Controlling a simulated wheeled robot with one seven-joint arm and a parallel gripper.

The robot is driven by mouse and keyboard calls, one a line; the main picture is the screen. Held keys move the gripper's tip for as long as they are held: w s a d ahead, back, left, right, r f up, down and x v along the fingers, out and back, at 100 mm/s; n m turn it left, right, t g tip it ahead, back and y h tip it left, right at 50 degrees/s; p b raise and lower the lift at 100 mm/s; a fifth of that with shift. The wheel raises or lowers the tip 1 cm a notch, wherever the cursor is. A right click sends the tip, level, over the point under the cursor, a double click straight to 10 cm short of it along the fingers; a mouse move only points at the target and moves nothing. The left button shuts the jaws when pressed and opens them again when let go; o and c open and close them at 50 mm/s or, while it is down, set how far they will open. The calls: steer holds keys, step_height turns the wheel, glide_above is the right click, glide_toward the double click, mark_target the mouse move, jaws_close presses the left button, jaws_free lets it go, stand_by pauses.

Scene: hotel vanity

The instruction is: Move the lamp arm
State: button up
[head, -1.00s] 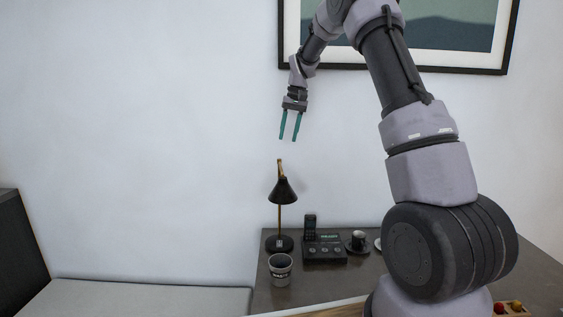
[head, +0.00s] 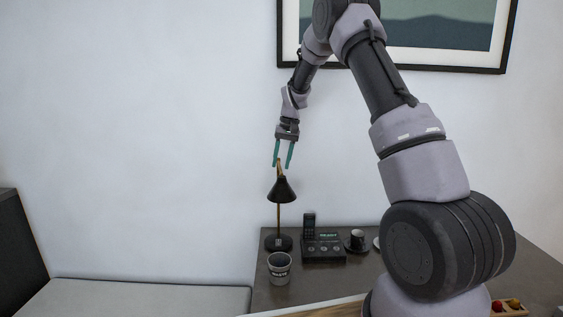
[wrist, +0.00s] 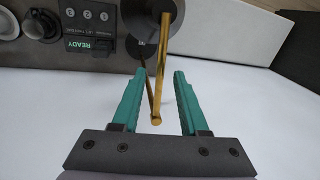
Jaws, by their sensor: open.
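The lamp stands on the dark table with a black cone shade (head: 281,190), a brass stem and a round black base (head: 278,243). Its brass arm (wrist: 162,62) shows in the wrist view, with its end between my two green fingers. My gripper (head: 283,164) is open and points down at the top of the lamp in the head view. In the wrist view my gripper (wrist: 155,85) has a finger on each side of the brass arm, with gaps to both. The shade (wrist: 150,18) is beyond the fingertips.
A mug (head: 280,268) stands in front of the lamp base. A desk phone (head: 323,248) and a dark cup (head: 357,240) are to its right. A framed picture (head: 440,60) hangs on the wall behind. The space left of the lamp is clear.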

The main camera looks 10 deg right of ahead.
jaws_close()
stand_by(1.3)
